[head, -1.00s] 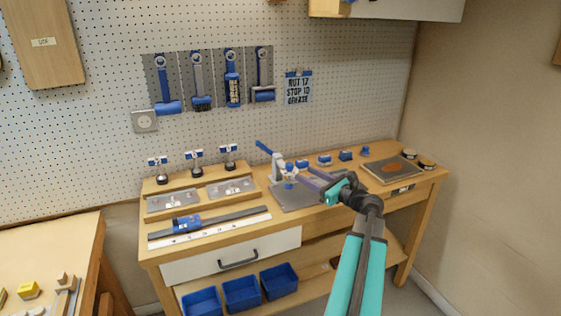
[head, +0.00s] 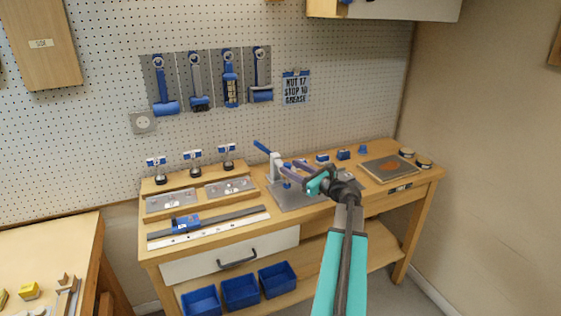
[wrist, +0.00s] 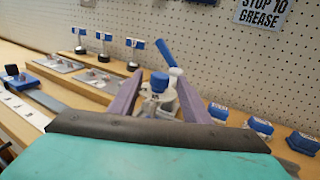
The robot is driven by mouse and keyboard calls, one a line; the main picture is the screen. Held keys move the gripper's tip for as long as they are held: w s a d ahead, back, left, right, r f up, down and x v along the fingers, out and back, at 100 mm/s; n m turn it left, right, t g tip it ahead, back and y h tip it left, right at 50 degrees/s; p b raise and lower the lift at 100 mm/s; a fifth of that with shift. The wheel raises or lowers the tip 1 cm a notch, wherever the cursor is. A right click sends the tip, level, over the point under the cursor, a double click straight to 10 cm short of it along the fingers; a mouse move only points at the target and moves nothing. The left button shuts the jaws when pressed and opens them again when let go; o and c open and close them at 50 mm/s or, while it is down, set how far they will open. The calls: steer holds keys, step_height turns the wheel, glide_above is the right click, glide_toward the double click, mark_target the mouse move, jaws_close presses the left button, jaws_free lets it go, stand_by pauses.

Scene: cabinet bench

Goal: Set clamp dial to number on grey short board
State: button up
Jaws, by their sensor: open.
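The clamp (head: 276,168) stands on a grey plate (head: 290,202) on the bench. It is white with a raised blue lever, which also shows in the wrist view (wrist: 166,52). A blue knob (wrist: 159,82) sits on its near side; I see no readable numbers on it. My gripper (head: 285,168) is open, its purple fingers pointing at the clamp. In the wrist view the fingers (wrist: 158,92) lie either side of the knob; I cannot tell whether they touch it. A short grey board (head: 296,88) on the pegboard reads "NUT 17 STOP 10 GREASE".
Several blue parts (head: 343,155) stand behind and right of my gripper. A wooden rack with labelled posts (head: 195,163) and a rail with a blue slider (head: 186,223) lie left. Blue tools (head: 229,80) hang on the pegboard. A framed board (head: 388,168) lies at the right.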

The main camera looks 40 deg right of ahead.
steer(key=w+p, duration=0.1)
steer(key=w, duration=0.6)
steer(key=c, duration=1)
steer(key=shift+c, duration=0.2)
steer(key=shift+m+h, duration=0.5)
steer(key=shift+h, duration=0.3)
steer(key=shift+d+m+h+b, duration=0.15)
steer(key=shift+m+h+b, duration=0.25)
steer(key=shift+h, duration=0.2)
steer(key=shift+d+m+g+h, duration=0.3)
steer(key=shift+m+h, duration=0.2)
steer(key=shift+h, duration=0.3)
steer(key=o, duration=1)
